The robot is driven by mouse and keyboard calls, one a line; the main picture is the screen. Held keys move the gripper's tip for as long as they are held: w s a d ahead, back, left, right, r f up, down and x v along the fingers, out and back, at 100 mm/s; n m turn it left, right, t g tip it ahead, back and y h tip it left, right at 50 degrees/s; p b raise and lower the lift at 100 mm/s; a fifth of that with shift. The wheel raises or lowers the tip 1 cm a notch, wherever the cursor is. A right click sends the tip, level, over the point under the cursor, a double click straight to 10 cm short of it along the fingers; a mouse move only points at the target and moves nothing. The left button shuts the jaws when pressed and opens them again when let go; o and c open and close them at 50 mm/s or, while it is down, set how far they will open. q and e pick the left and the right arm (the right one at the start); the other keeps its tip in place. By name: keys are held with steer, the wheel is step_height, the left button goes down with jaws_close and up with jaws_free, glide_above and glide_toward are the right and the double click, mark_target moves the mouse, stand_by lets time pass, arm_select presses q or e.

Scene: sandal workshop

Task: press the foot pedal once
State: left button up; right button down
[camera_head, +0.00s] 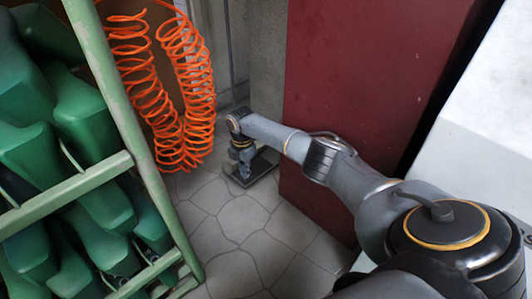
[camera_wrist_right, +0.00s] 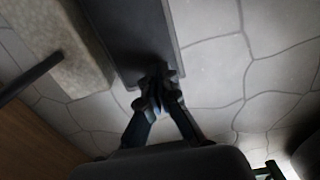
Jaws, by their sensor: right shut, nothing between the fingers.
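The foot pedal is a dark, flat plate (camera_head: 262,168) on the stone floor in the head view, at the foot of the wall beside the red panel. My right arm reaches down to it, and its gripper (camera_head: 243,171) points downward over the plate and hides part of it. In the right wrist view the dark plate (camera_wrist_right: 128,38) runs up from the fingertips. My right gripper (camera_wrist_right: 155,88) is shut and empty, with its tips at the plate's near end. I cannot tell whether they touch it. My left gripper is not in view.
A green rack (camera_head: 88,187) with several green foot-shaped forms (camera_head: 95,125) stands at the left. Orange coiled hoses (camera_head: 190,85) hang behind it. A dark red panel (camera_head: 365,75) rises at the right, near my forearm. The paved floor (camera_head: 235,235) in front is clear.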

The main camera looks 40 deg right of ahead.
steer(key=shift+r+p, duration=1.8)
steer(key=shift+r, duration=0.35)
steer(key=shift+f, duration=0.1)
